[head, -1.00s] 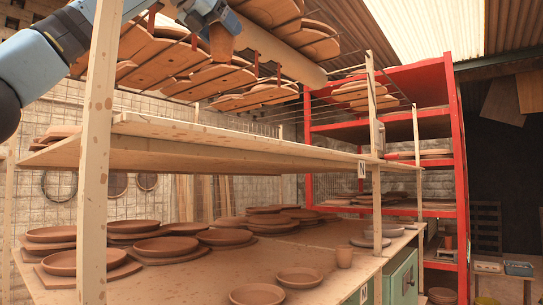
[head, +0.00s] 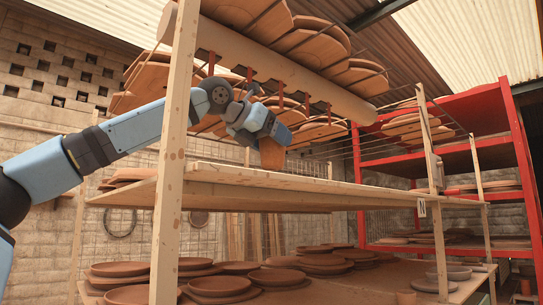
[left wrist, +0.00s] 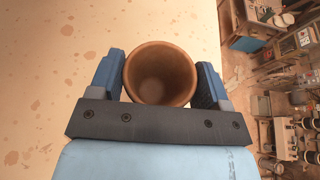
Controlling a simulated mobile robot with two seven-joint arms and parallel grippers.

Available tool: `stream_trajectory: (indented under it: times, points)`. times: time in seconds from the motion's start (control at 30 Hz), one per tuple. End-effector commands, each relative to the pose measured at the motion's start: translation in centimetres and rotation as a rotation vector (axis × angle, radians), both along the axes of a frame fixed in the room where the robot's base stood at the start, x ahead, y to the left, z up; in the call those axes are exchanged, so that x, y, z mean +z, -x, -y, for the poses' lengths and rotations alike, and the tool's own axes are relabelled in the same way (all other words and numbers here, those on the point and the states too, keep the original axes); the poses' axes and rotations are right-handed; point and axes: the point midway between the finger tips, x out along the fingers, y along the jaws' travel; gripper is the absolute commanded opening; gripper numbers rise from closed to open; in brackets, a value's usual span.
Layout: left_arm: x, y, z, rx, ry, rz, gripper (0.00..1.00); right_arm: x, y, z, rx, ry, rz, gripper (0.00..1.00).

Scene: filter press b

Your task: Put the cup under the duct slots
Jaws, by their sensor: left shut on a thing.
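A terracotta cup (head: 272,154) is held by my left gripper (head: 270,137), which is shut around its sides. In the left wrist view the cup (left wrist: 160,72) shows its open, empty mouth between the two blue fingers of the left gripper (left wrist: 160,85). In the head view the cup is just over the upper wooden shelf (head: 225,184); I cannot tell whether its base touches the boards. A long beige duct (head: 290,65) runs diagonally above, with brownish tabs along its underside. Its slots are not clearly visible. My right gripper is not in view.
A wooden post (head: 174,150) stands in front of my left arm. Racks of terracotta boards (head: 315,40) hang beside the duct. Plates (head: 220,285) fill the lower table. A red shelf unit (head: 525,180) stands at the right. The upper shelf near the cup looks clear.

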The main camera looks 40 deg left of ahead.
Motion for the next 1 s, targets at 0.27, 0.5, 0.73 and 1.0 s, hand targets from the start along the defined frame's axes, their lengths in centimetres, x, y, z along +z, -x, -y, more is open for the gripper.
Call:
stream_trajectory:
  times: [0.27, 0.5, 0.73, 1.0]
  points:
    - [-3.3, 0.0, 0.0, -0.001, -0.001, 0.0, 0.41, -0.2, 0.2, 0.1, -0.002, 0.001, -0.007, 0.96]
    - [-3.4, 0.0, 0.0, 0.0, -0.001, 0.0, 0.41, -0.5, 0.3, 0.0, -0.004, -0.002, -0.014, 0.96]
    - [-3.8, 0.0, 0.0, -0.001, 0.0, -0.001, 0.89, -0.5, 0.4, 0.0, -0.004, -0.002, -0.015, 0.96]
    - [-3.8, 0.0, 0.0, 0.0, 0.0, -0.001, 0.96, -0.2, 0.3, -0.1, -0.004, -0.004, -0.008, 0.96]
